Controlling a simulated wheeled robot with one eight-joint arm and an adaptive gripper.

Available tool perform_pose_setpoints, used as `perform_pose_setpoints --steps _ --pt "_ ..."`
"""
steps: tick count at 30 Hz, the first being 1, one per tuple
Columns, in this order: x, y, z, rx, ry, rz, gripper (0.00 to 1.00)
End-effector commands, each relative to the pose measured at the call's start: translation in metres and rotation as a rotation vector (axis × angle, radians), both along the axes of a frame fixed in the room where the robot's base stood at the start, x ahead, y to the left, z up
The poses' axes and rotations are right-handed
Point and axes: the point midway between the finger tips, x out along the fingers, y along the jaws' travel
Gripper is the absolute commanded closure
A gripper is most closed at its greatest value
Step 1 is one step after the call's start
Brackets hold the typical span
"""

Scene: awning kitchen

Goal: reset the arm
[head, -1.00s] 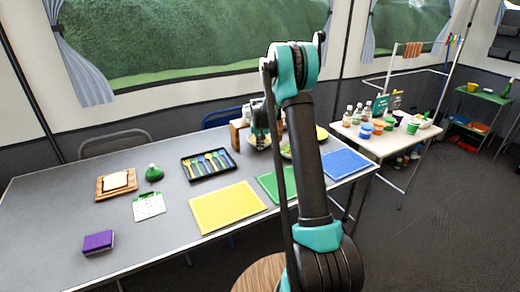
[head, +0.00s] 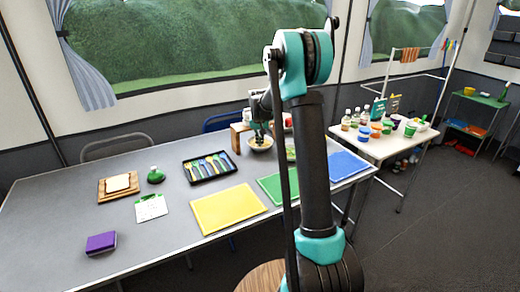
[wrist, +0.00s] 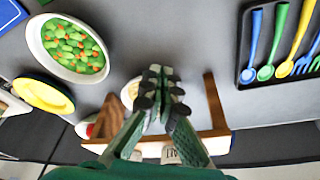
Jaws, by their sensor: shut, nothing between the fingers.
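My gripper (head: 262,138) is over the far side of the grey table (head: 60,225), in front of a small wooden stand (head: 238,132) and near a pale bowl. In the wrist view my gripper (wrist: 160,88) points over the table with its fingers together and nothing between them. The wooden stand (wrist: 214,105) and a partly hidden pale round dish show behind and beside the fingers. My arm rises in the middle of the head view and hides part of the table's right end.
A cutlery tray (wrist: 285,50) lies right of my gripper in the wrist view. A white bowl of green and orange pieces (wrist: 70,48) and a yellow plate (wrist: 40,93) lie left. Yellow (head: 228,208) and blue (head: 347,164) mats lie on the table; a side table (head: 385,145) holds bottles and cups.

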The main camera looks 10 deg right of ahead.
Motion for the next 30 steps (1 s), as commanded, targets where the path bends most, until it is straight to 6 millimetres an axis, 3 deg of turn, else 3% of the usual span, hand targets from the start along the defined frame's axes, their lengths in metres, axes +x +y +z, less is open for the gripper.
perform_pose_setpoints --steps 7,11,21,30 --pt "-0.009 0.001 0.020 0.000 -0.001 0.002 1.00" --pt "-0.034 0.000 0.028 0.000 -0.005 0.015 1.00" --pt "-0.168 -0.003 0.045 0.001 -0.028 0.086 1.00" --pt "-0.296 -0.004 0.029 -0.001 -0.050 0.150 1.00"
